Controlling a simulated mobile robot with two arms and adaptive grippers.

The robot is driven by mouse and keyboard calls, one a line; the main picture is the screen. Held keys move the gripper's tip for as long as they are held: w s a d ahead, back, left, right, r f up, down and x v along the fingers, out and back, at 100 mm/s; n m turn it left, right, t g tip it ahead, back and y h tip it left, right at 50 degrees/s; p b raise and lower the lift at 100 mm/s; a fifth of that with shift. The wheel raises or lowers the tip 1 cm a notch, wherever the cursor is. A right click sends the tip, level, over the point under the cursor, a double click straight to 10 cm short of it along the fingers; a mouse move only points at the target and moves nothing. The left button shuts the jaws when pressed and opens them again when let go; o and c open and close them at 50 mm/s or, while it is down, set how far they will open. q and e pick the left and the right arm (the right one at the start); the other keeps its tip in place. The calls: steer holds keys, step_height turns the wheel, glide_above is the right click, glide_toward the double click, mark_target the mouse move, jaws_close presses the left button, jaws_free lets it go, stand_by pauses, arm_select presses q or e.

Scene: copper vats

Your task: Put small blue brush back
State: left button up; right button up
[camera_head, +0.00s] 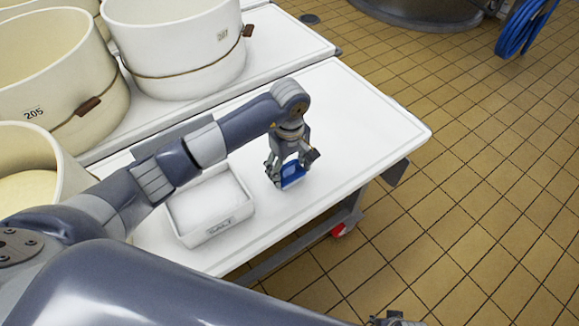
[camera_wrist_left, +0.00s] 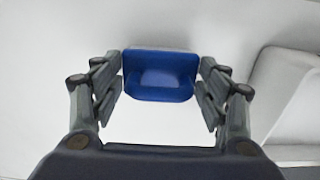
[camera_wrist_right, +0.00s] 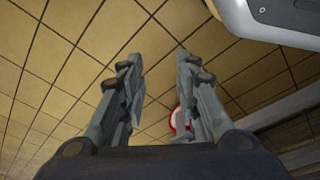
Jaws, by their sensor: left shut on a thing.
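The small blue brush (camera_head: 292,176) is between the fingers of my left gripper (camera_head: 288,172), over the white table to the right of the salt tub. In the left wrist view, the blue brush (camera_wrist_left: 159,76) sits between the two fingers of my left gripper (camera_wrist_left: 160,82), which are shut on its sides. Its bristles cannot be made out. I cannot tell whether it touches the table. My right gripper (camera_wrist_right: 158,75) is open and empty above the tiled floor in the right wrist view. Only a small part of it shows at the bottom of the head view.
A white tub marked SALT (camera_head: 212,205) stands on the white table (camera_head: 360,115). Large round cheese moulds (camera_head: 175,45) stand on a second table behind. The table's right part is clear. A red and white caster (camera_wrist_right: 181,120) shows below my right gripper.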

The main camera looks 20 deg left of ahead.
mark_target(290, 164)
arm_select(q)
steer(key=o, duration=0.7)
steer(key=shift+o, duration=1.2)
arm_select(e)
steer(key=shift+w+r, duration=0.25)
steer(key=shift+r, duration=0.1)
arm_select(q)
steer(key=shift+r, duration=0.1)
steer(key=shift+r, duration=0.1)
step_height(290, 164, up, 12)
steer(key=p, duration=0.1)
arm_select(e)
steer(key=s+f, duration=0.1)
steer(key=f, duration=0.1)
steer(key=s+f, duration=0.1)
steer(key=shift+s+d+f, duration=0.2)
steer(key=shift+f, duration=0.2)
